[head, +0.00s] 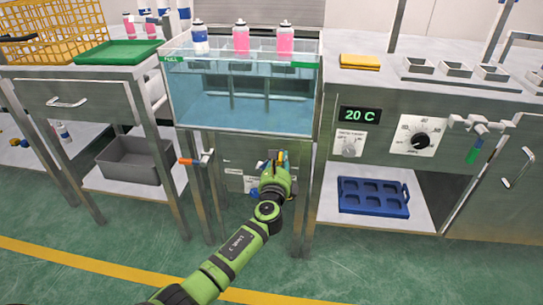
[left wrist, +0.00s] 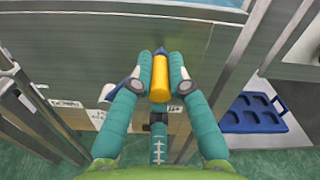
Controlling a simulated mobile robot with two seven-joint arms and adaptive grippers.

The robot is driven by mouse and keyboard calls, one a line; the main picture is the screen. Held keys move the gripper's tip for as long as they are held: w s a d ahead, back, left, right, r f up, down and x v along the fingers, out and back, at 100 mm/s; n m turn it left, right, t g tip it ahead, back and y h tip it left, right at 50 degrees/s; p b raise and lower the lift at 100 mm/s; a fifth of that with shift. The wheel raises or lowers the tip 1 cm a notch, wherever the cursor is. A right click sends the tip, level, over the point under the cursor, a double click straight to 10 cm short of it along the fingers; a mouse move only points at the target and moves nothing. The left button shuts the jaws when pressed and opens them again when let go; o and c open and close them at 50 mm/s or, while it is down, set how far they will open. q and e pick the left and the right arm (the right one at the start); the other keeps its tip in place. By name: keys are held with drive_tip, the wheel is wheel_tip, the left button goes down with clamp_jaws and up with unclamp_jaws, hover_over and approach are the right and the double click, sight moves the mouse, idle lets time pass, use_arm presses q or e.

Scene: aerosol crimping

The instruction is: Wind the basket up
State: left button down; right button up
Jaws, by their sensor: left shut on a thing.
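My left gripper (head: 274,162) is in front of the metal panel below the water tank (head: 240,112). In the left wrist view its two fingers are closed around a yellow crank handle (left wrist: 160,76), one finger on each side. A blue part shows behind the handle's top; the rest of the crank is largely hidden. A rack (head: 268,50) with compartments sits at the top of the clear tank, on posts that reach into the bluish water. Bottles stand in it: a white and blue one (head: 200,38) and two pink ones (head: 241,37) (head: 285,38). My right gripper is not in view.
An orange-handled valve (head: 188,161) sticks out left of my gripper. A yellow wire basket (head: 52,30) and a green tray (head: 117,52) are on the left bench. A blue tray (head: 372,196) lies on the right lower shelf. The floor in front is clear.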

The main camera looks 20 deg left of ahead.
use_arm(q)
drive_tip(key=shift+w+d+f+m, duration=0.2)
drive_tip(key=shift+d+f+m, duration=0.4)
drive_tip(key=shift+d+m, duration=0.4)
drive_tip(key=f+m, duration=0.1)
drive_tip(key=m, duration=0.1)
drive_tip(key=d+f+m+b, duration=0.1)
drive_tip(key=f, duration=0.1)
drive_tip(key=shift+w+d+f+m, duration=0.1)
drive_tip(key=shift+w+d+m, duration=0.05)
drive_tip(key=shift+m, duration=0.25)
drive_tip(key=shift+d+f+m+b, duration=0.15)
drive_tip(key=shift+f+m+b, duration=0.2)
drive_tip(key=shift+f+m, duration=0.65)
drive_tip(key=shift+d+f+m+b, duration=0.1)
drive_tip(key=shift+f+m+b, duration=0.2)
drive_tip(key=shift+f+m, duration=0.65)
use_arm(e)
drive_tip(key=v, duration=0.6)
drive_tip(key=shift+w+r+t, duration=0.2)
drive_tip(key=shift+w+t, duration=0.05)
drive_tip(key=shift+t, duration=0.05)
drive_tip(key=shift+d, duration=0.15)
use_arm(q)
drive_tip(key=c, duration=1.2)
unclamp_jaws()
drive_tip(key=shift+f, duration=0.1)
drive_tip(key=shift+a, duration=0.1)
